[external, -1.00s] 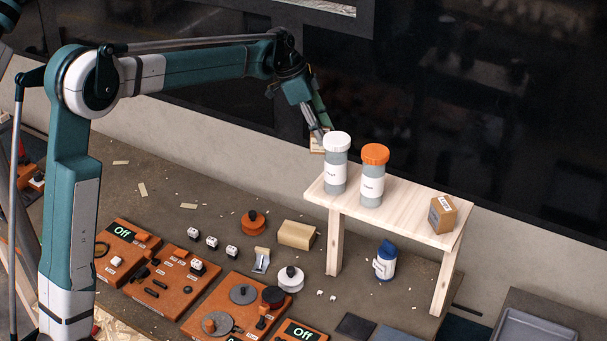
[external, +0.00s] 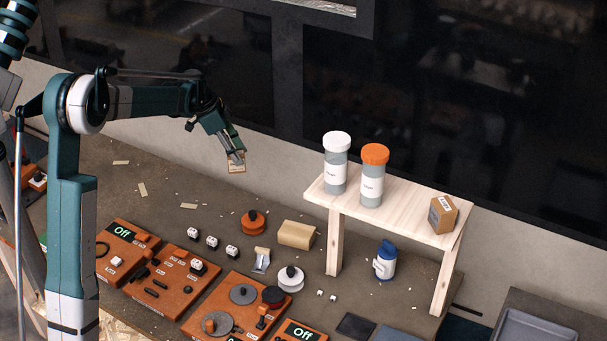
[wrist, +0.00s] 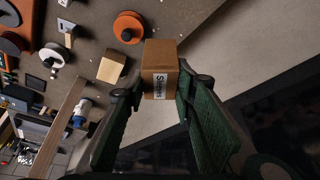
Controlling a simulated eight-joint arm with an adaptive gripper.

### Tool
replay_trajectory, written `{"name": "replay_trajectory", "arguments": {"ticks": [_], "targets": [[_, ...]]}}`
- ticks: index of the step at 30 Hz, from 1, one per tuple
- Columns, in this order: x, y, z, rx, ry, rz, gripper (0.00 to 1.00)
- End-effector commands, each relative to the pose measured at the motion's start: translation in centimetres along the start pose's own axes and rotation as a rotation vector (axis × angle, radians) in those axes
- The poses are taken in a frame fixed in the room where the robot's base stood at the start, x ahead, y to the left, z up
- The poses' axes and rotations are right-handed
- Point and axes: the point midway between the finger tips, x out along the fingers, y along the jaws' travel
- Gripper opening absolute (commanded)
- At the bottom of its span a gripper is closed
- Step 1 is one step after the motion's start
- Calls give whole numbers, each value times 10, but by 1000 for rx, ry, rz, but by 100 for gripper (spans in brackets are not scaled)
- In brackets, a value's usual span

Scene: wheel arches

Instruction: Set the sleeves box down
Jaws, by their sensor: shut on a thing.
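The sleeves box is a small brown carton with a white label; in the wrist view the sleeves box (wrist: 160,72) sits between the two green fingers. In the external view the sleeves box (external: 237,168) hangs at the tip of my gripper (external: 234,156), in the air above the grey bench and left of the wooden shelf. My gripper (wrist: 158,92) is shut on the box from both sides. The box's far face is hidden.
The wooden shelf (external: 400,210) carries a white-lidded jar (external: 336,165), an orange-lidded jar (external: 373,175) and another brown carton (external: 442,214). A tan block (external: 296,235), an orange knob (external: 253,222) and orange panels (external: 160,280) lie on the bench. The back-left bench (external: 180,195) is mostly clear.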

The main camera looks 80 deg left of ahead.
Motion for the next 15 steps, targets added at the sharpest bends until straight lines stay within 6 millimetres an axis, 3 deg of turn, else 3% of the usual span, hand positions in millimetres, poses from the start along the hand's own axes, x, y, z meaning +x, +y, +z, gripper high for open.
{"name": "replay_trajectory", "arguments": {"ticks": [3,9,15], "targets": [[10,-18,42,-28,0,-12,14],[21,-38,103,-68,0,-29,14],[27,-49,143,-93,0,-39,14]]}}
